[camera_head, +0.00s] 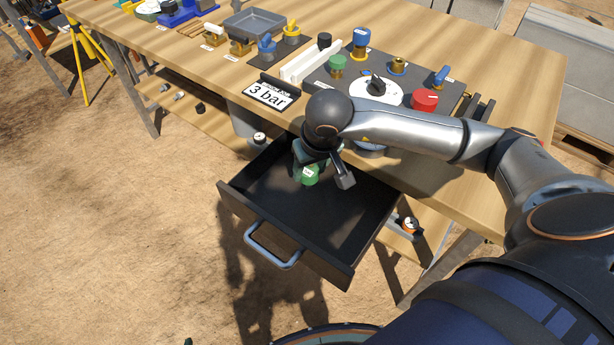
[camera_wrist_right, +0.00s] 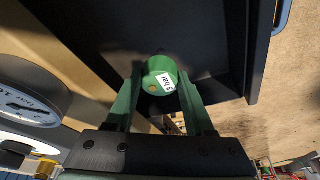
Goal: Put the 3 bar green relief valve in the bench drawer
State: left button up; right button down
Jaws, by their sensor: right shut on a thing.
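The relief valve with a green cap (camera_head: 309,174) is held in my right gripper (camera_head: 322,172). In the right wrist view the green cap (camera_wrist_right: 160,72) carries a white label that reads 3 bar, and the green fingers (camera_wrist_right: 160,98) are shut on it from both sides. The bench drawer (camera_head: 268,222) is pulled out, dark, with a grey handle (camera_head: 272,247). My right gripper and the valve are over the rear part of the drawer. I cannot tell how high above its floor the valve is. The visible drawer floor is bare. My left gripper is not in view.
The wooden bench (camera_head: 185,62) stands behind the drawer. On it are a 3 bar sign (camera_head: 268,95), a dark board with another green-capped valve (camera_head: 337,66), a blue one (camera_head: 361,40), a red-capped part (camera_head: 424,100) and a gauge. A grey tray (camera_head: 254,23) is farther back.

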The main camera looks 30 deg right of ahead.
aim_at(307, 179)
jog(key=shift+w+f, duration=0.65)
jog(key=shift+f, duration=1.65)
jog(key=shift+f, duration=0.25)
jog(key=shift+c, duration=1.4)
grip_release()
jog(key=shift+r, duration=0.1)
jog(key=shift+r, duration=0.45)
jog(key=v, duration=1.1)
jog(key=shift+r, duration=0.2)
